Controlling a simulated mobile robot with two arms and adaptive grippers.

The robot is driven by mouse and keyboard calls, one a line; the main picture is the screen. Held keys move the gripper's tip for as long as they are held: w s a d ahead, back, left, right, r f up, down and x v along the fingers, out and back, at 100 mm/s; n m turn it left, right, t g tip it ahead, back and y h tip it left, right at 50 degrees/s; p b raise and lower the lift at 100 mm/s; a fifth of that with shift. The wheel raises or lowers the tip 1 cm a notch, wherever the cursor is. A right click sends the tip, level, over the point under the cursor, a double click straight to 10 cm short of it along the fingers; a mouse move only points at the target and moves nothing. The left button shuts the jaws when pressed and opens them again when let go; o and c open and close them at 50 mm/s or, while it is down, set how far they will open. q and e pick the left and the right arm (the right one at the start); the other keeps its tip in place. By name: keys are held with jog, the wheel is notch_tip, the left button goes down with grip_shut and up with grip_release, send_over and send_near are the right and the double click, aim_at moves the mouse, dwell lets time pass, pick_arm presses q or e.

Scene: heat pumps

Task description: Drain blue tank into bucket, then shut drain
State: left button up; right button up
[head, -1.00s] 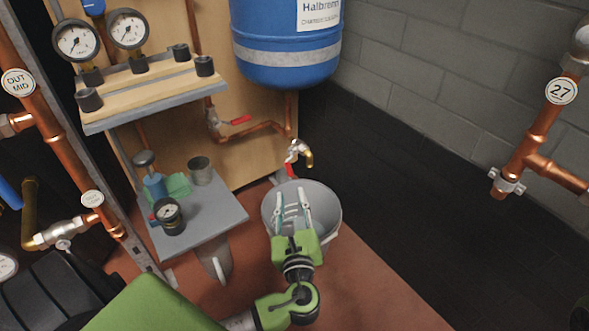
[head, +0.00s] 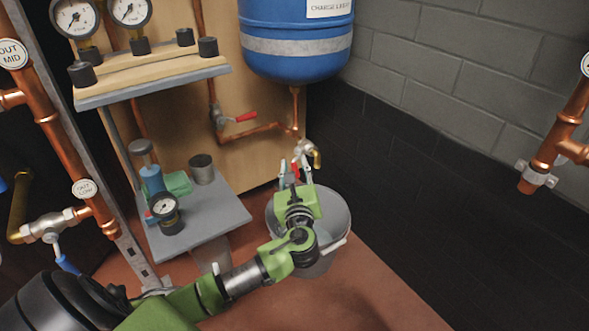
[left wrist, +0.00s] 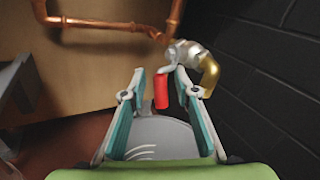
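The blue tank (head: 296,25) hangs on the wooden board, with a copper pipe running down from it. The drain valve (head: 302,150) has a brass spout and a red lever, which hangs downward in the left wrist view (left wrist: 161,90). The grey bucket (head: 338,215) stands on the floor below the spout. My left gripper (head: 296,168) reaches over the bucket to the valve. In the left wrist view its fingers (left wrist: 160,80) are open, with the red lever between their tips, apart from the left finger. Whether water flows is not visible. My right gripper is out of view.
A second red-handled valve (head: 232,118) sits on the copper pipe at the left. A grey shelf (head: 205,225) with a gauge, pump and metal cup stands left of the bucket. A dark block wall (head: 430,180) is at the right.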

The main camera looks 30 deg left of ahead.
pick_arm(q)
jog(key=shift+c, duration=0.3)
grip_shut()
jog(key=shift+f, duration=0.15)
jog(key=shift+a+f+m+t+y+b, duration=0.2)
jog(key=shift+m+t+y+b, duration=0.2)
jog(key=shift+t+b, duration=0.15)
jog(key=shift+w+a+f+m+t+y+b, duration=0.1)
jog(key=shift+a+m+t+y+b, duration=0.1)
jog(key=shift+m+t+b, duration=0.25)
jog(key=shift+w+a+f+m+t+y+b, duration=0.1)
jog(key=shift+m+t+y+b, duration=0.15)
jog(key=shift+b, duration=0.4)
jog(key=shift+w+a+r+m+t+b, duration=0.15)
jog(key=shift+m+t+b, duration=0.25)
jog(key=shift+t+b, duration=0.25)
jog(key=shift+s+a+r+m+t+b, duration=0.15)
jog(key=shift+m+t+b, duration=0.3)
jog(key=shift+b, duration=0.3)
jog(key=shift+w, duration=0.1)
